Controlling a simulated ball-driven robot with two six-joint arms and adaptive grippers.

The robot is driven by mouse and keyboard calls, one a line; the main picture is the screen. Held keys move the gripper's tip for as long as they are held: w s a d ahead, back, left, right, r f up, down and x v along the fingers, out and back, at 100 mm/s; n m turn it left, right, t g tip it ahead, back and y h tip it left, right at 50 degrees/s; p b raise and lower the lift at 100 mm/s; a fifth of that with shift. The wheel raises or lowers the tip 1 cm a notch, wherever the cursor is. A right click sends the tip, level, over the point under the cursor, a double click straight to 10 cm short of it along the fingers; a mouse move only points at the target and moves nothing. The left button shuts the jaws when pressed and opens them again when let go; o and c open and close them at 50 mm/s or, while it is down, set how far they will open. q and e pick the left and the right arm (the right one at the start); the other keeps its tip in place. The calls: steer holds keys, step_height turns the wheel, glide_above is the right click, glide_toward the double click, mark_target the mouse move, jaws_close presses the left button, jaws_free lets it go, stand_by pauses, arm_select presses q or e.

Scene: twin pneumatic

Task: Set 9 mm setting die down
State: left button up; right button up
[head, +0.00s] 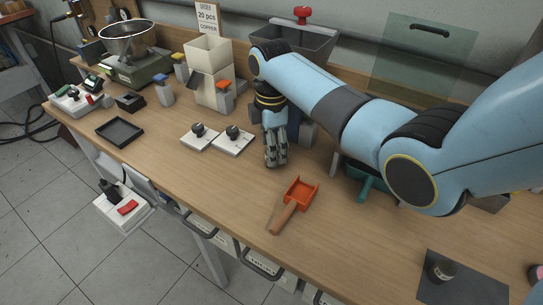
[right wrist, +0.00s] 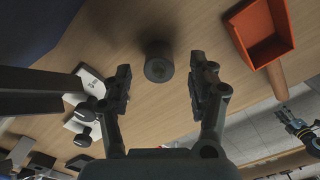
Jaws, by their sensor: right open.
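A short dark cylinder (right wrist: 158,62), which looks like the setting die, stands on the wooden table in the right wrist view; no size marking is readable. My right gripper (right wrist: 158,84) is open, with one finger on each side of the cylinder's line and a visible gap to both. The cylinder appears just beyond the fingertips, not touched by them. In the head view my right gripper (head: 275,161) points down at the table, right of the two white plates, and I cannot make out the cylinder there.
White plates with black knobs (head: 199,137) (head: 233,141) stand left of the gripper. An orange scoop (head: 301,191) lies in front of it. A dark mat (head: 460,287) with a dark cylinder (head: 441,270) is at front right. Bare table (head: 190,170) lies front left.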

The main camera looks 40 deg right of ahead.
step_height(320, 180, down, 2)
steer(key=shift+f, duration=0.1)
jaws_close()
stand_by(0.4)
